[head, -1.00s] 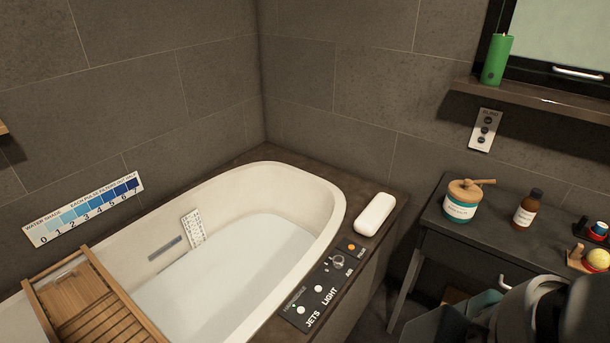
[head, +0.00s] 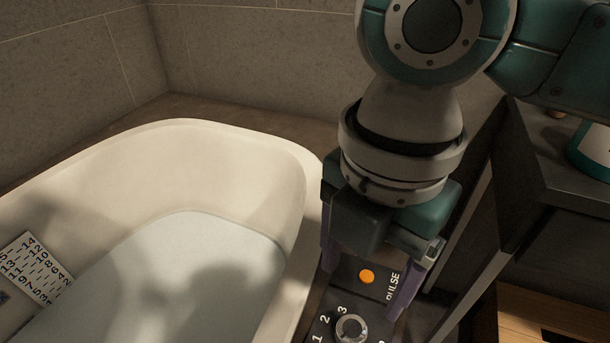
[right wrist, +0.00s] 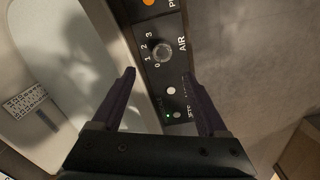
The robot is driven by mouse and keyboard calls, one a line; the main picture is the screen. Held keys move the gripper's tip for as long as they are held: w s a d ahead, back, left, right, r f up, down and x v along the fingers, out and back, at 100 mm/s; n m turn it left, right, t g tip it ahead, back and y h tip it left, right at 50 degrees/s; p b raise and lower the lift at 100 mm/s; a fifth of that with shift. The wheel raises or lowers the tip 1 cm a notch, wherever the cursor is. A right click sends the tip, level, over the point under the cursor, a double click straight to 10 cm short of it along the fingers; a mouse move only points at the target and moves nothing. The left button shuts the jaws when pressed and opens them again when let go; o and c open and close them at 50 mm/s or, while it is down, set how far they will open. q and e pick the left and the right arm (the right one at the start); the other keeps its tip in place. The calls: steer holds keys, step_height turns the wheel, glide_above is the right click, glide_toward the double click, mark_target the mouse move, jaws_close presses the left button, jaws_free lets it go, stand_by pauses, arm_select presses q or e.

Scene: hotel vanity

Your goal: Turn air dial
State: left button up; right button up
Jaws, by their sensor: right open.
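The air dial (head: 350,327) is a round silver knob on the black control panel (head: 346,272), low in the head view. Numbers are printed around it. In the right wrist view the dial (right wrist: 161,52) shows whole, with 0, 1, 2, 3 beside it and the word AIR. My right gripper (head: 363,286) is open and points down over the panel, its fingers apart. In the right wrist view the dial lies just beyond the open fingertips (right wrist: 160,75), roughly centred between them. Nothing is held. My left gripper is not in view.
An orange PULSE button (head: 367,276) is on the same panel. The bathtub (head: 300,190) with water is left of it. A dark side table (head: 560,165) stands right.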

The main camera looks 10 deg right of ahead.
mark_target(353, 328)
step_height(353, 328, down, 9)
steer(key=b, duration=0.4)
steer(key=shift+s+d+f, duration=0.15)
steer(key=shift+f+b, duration=0.35)
steer(key=shift+f, duration=0.25)
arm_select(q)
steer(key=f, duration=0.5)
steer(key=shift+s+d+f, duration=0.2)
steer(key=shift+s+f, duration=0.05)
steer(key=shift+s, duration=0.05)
arm_select(e)
steer(key=shift+c, duration=0.4)
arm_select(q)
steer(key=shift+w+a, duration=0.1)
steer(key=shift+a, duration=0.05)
arm_select(e)
steer(key=shift+r, duration=0.1)
jaws_close()
